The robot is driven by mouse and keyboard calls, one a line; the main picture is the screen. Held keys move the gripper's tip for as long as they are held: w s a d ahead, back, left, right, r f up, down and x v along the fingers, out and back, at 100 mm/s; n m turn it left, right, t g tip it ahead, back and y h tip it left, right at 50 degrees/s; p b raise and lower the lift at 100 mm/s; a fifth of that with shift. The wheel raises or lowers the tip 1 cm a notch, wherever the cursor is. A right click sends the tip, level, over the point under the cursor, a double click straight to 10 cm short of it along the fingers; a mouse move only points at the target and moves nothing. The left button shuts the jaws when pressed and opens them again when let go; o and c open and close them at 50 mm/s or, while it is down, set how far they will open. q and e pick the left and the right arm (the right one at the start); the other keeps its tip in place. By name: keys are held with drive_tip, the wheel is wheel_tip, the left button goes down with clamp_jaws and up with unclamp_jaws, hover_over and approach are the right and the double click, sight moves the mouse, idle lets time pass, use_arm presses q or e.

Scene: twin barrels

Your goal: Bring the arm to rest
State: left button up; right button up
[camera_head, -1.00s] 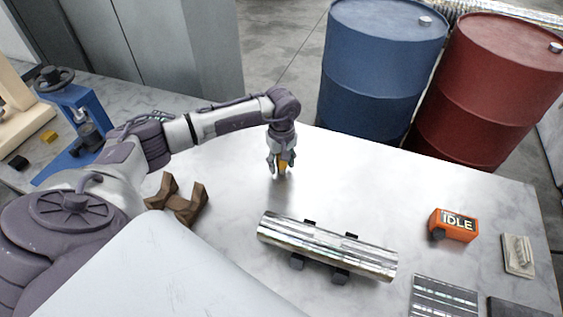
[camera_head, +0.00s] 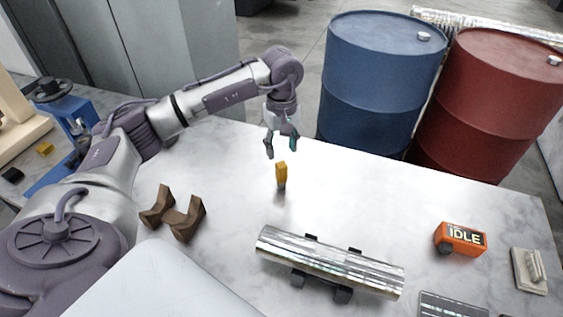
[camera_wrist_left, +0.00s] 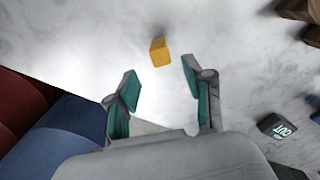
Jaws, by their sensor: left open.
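My left gripper (camera_head: 282,148) hangs open and empty above the table, fingers pointing down. A small yellow-orange block (camera_head: 281,175) stands upright on the table just below the fingertips, apart from them. In the left wrist view the open fingers (camera_wrist_left: 158,84) show teal inner pads, and the yellow block (camera_wrist_left: 159,51) lies beyond them with nothing touching it. My right gripper is in neither view.
A brown wooden cradle (camera_head: 174,213) stands left of the block. A shiny metal cylinder (camera_head: 330,263) rests on dark supports in front. An orange box reading IDLE (camera_head: 461,239) sits at right. Blue (camera_head: 380,80) and red (camera_head: 485,100) barrels stand behind the table.

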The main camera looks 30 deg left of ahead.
use_arm(q)
drive_tip(key=shift+r, duration=0.5)
